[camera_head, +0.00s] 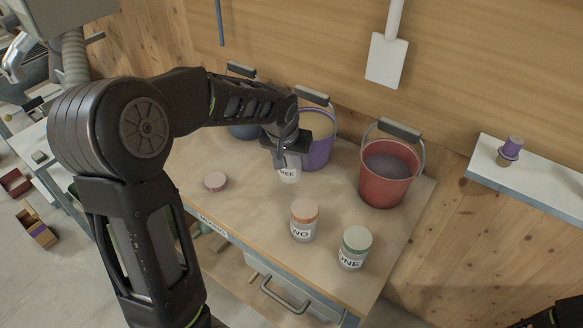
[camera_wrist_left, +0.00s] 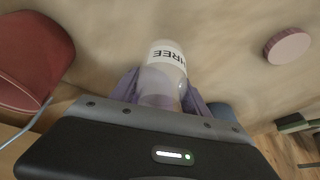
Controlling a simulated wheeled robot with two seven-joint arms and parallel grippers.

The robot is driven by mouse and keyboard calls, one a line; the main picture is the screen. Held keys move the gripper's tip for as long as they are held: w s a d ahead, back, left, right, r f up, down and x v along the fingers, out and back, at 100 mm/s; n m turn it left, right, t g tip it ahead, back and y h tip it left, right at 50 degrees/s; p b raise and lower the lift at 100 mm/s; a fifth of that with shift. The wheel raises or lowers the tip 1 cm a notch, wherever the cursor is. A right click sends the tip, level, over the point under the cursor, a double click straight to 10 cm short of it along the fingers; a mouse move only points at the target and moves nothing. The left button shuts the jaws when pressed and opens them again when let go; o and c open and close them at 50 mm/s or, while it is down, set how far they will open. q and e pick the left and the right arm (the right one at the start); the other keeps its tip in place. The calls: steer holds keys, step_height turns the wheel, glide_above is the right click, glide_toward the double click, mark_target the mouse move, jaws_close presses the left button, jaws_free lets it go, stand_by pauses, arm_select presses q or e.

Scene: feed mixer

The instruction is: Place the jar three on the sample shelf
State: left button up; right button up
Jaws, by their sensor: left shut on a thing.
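Jar three (camera_head: 288,174) is a pale, see-through jar with a white label, partly hidden by my left gripper (camera_head: 283,155). My left gripper is shut on it, over the table near the purple bucket. In the left wrist view, jar three (camera_wrist_left: 165,62) lies between the fingers with its label "THREE" showing; I cannot tell whether it touches the table. A loose pink lid (camera_head: 215,181) lies on the table to the left; it also shows in the wrist view (camera_wrist_left: 287,47). A pale wall shelf (camera_head: 540,190) at right, likely the sample shelf, bears a small purple-topped object (camera_head: 510,150).
Jar two (camera_head: 304,221), orange-lidded, and jar one (camera_head: 354,248), green-lidded, stand at the table's front. A red bucket (camera_head: 388,175), a purple bucket (camera_head: 318,148) and a blue bucket (camera_head: 242,131) line the back. A white scoop (camera_head: 387,60) hangs on the wall. The wall shelf has free room.

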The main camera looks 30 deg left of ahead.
mark_target(288, 156)
arm_select(q)
steer(key=shift+f, duration=0.1)
steer(key=shift+f, duration=1.8)
steer(key=shift+f, duration=0.2)
steer(key=o, duration=1.4)
steer(key=shift+r, duration=0.1)
steer(key=shift+r+p, duration=0.2)
steer(key=shift+p, duration=0.1)
steer(key=b+v, duration=0.1)
steer(key=v, duration=1)
steer(key=shift+s+r, duration=0.2)
steer(key=shift+r, duration=0.15)
